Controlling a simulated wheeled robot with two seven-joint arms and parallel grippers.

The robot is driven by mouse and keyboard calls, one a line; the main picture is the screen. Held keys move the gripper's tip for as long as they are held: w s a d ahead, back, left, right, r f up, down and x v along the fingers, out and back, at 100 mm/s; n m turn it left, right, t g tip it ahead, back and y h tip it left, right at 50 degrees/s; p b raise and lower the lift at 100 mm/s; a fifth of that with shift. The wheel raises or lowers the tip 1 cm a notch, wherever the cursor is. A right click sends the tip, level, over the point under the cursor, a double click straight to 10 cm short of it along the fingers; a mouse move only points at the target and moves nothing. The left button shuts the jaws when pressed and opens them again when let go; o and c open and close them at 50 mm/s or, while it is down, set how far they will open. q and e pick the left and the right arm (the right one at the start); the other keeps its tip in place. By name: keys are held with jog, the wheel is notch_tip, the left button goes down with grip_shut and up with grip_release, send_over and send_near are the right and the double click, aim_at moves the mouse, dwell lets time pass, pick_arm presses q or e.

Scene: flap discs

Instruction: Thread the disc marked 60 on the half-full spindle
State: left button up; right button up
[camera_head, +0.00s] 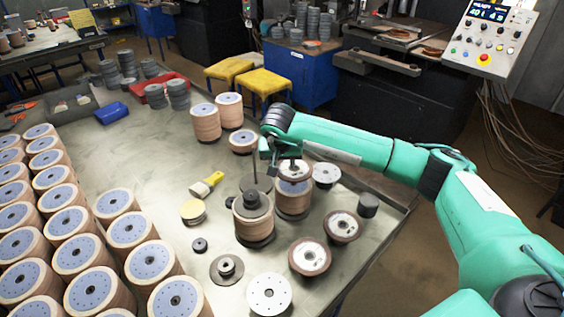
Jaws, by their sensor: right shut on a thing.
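My right gripper (288,162), at the end of the green arm, points down over the middle of the table. It is shut on a flap disc (294,171) with a pale face, held just above or at a tall stack of discs (293,203); the gap is hard to judge. Left of it a thin upright rod (254,165) rises behind a shorter stack (254,226) topped by a dark grey hub (251,200). I cannot tell which spindle is half full. The number on the held disc is not readable. My left gripper is not in view.
Loose discs lie right and front, including a brown one (309,257), another (340,226) and a pale one (268,294). A yellow-handled brush (208,185) and dark hub plate (227,268) lie nearby. Many disc stacks (129,229) crowd the left. A dark cylinder (368,205) stands near the right edge.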

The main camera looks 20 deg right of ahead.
jog(key=o, duration=1.3)
jog(key=b+v, duration=0.4)
jog(key=v, duration=0.9)
jog(key=shift+s+r, duration=0.1)
jog(key=shift+r, duration=0.3)
